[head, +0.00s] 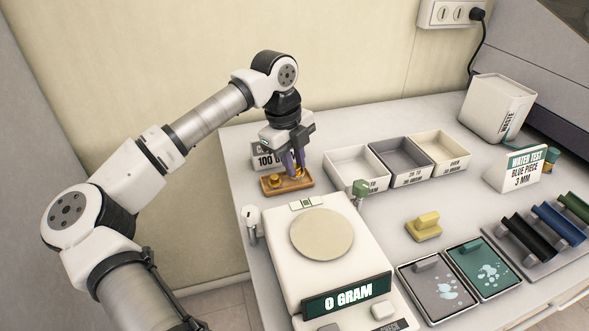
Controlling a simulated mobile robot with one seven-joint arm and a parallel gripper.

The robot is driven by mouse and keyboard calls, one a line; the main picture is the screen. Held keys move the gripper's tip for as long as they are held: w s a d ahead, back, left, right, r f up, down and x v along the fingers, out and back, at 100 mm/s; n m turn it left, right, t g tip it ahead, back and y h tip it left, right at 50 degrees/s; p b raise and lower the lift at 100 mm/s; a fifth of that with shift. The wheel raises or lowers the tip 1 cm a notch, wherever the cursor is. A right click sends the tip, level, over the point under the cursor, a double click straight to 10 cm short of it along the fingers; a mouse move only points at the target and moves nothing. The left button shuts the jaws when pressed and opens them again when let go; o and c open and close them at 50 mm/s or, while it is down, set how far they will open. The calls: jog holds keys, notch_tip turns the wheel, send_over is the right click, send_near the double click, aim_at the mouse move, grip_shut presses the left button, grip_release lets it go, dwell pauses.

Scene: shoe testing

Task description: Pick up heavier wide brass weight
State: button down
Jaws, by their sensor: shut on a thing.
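A small wooden tray (287,188) at the back left of the table holds brass weights. One brass weight (275,181) stands free in its left part. Another brass weight (297,174) is at the right part, between the fingers of my gripper (296,173). My gripper points down and is shut on this right weight, low at the tray. The fingers partly cover it, so I cannot tell its full width or whether it is clear of the tray.
A white scale (322,238) reading 0 GRAM stands in front of the tray. A sign (263,158) stands behind it, partly hidden. Three open bins (401,163) stand to the right. A yellow block (424,226) sits right of the scale.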

notch_tip(320, 180, up, 18)
jog(key=b, duration=0.1)
